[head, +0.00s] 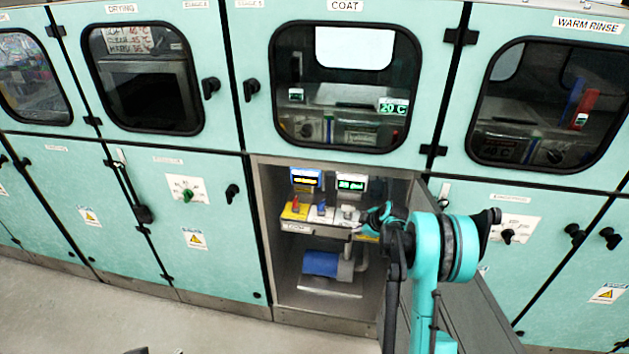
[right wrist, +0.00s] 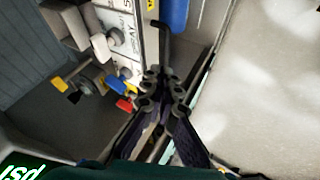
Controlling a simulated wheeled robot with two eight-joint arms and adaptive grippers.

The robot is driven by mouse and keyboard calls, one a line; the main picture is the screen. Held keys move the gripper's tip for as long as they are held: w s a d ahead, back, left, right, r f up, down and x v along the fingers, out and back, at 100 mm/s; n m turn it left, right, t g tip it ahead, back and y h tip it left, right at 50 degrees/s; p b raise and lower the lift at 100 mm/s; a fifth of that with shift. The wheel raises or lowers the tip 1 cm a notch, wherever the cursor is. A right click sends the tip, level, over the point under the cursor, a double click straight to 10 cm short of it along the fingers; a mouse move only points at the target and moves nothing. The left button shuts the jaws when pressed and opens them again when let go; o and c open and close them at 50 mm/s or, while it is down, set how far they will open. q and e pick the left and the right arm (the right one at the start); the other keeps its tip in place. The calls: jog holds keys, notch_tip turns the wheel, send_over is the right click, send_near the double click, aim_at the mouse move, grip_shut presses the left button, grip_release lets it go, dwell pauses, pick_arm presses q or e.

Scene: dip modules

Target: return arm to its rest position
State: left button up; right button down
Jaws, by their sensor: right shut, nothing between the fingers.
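My right arm (head: 440,250) reaches in from the lower right of the head view, with its wrist in front of the open lower compartment (head: 285,305). In the head view I cannot make out the fingertips. In the right wrist view my right gripper (right wrist: 163,90) is shut and empty, its dark fingers together. A shelf with labelled controls (right wrist: 122,45) lies just beyond and to the left of the fingers. My left gripper is not in view.
The compartment holds two lit displays (head: 306,178), red, blue and yellow handles, and a blue cylinder (head: 320,263). Its open door (head: 470,310) stands close to the right of my arm. Closed teal cabinets (head: 190,230) line both sides.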

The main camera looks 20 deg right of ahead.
jog(key=s+a+r+m, duration=0.5)
jog(key=s+a+r, duration=1.05)
jog(key=r, duration=0.25)
jog(key=s+a+m, duration=0.3)
jog(key=s, duration=0.6)
jog(key=s+a+m+h, duration=0.1)
jog(key=s+a, duration=0.3)
jog(key=s, duration=0.6)
jog(key=shift+a+f+m, duration=0.3)
jog(key=shift+f+m, duration=0.15)
jog(key=shift+m, duration=0.45)
jog(key=shift+s, duration=0.1)
